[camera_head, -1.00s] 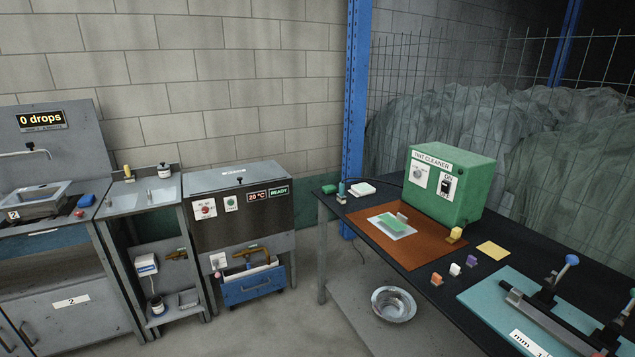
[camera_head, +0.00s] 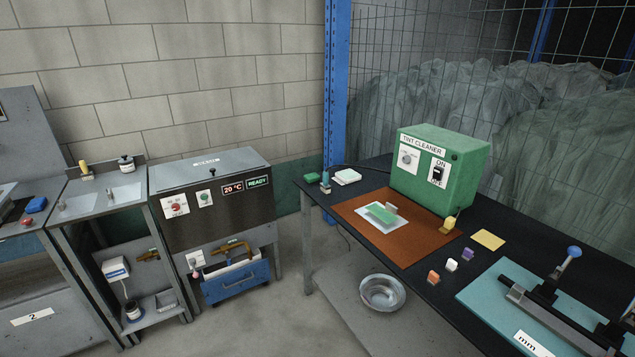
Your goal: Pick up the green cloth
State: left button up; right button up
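A small flat green pad, possibly a folded cloth (camera_head: 311,177), lies at the far left corner of the dark table (camera_head: 397,270). A second thin green piece (camera_head: 381,213) lies on a white sheet on the brown mat (camera_head: 352,208). I cannot tell for certain which of the two is the cloth. Neither of my grippers shows in the head view.
A small bottle (camera_head: 325,182) and a white folded pad (camera_head: 347,177) sit beside the green pad. A green tint cleaner box (camera_head: 463,178) stands behind the mat. A metal bowl (camera_head: 384,307) is below the table. Floor (camera_head: 265,330) is clear left of the table.

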aim_at(314, 177)
jog(key=i+j, duration=0.5)
jog(key=i+j+z, duration=0.15)
jog(key=i+j, duration=0.85)
jog(key=i+j+z, duration=0.15)
jog(key=i+j, duration=0.3)
jog(key=j, duration=0.15)
jog(key=i+j, duration=0.45)
jog(key=j, duration=0.15)
